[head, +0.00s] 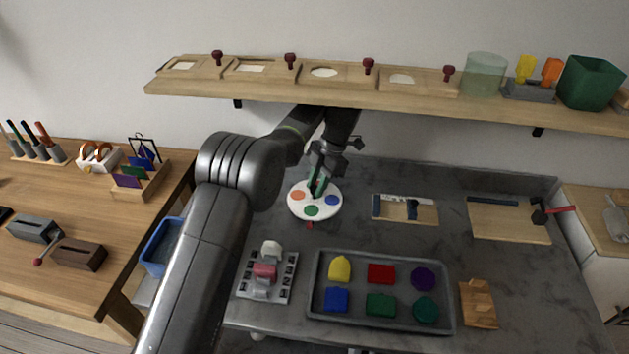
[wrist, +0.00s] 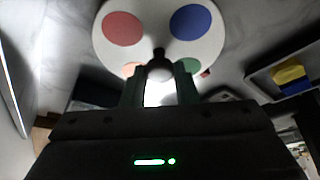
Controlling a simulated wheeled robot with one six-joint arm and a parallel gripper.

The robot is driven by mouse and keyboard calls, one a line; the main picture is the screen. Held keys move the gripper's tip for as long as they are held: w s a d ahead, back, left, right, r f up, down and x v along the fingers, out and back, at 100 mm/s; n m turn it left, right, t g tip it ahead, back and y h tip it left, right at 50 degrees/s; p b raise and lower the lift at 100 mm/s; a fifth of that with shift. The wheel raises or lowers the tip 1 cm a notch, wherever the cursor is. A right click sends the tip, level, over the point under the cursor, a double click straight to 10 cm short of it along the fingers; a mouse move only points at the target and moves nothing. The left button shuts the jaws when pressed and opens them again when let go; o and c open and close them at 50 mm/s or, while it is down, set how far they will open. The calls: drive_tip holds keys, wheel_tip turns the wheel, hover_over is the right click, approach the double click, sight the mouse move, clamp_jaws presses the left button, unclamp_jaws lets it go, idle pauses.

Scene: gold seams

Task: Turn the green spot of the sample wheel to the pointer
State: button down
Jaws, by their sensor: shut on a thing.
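The sample wheel (head: 322,214) is a white disc flat on the grey bench in the head view, and its rim shows in the wrist view (wrist: 157,12). Its green spot (head: 311,210) is on the near side, roughly in line with the small red pointer (head: 309,225) just outside the rim. An orange spot (head: 297,195) is at left and a blue spot (head: 332,200) at right. A red spot (wrist: 123,28) shows in the wrist view. My gripper (head: 317,190) is over the wheel, shut on its dark central knob (wrist: 158,55). The fingers partly cover the green and orange spots in the wrist view.
A grey tray (head: 380,324) of coloured shapes is in front right. A switch board (head: 288,275) is near left of it. Wooden boards (head: 425,215) lie to the right. A shelf (head: 330,92) runs above the bench. Bare bench surrounds the wheel.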

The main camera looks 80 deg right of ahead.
idle(0.4)
drive_tip(key=c, duration=1.1)
unclamp_jaws()
drive_tip(key=shift+c, duration=0.2)
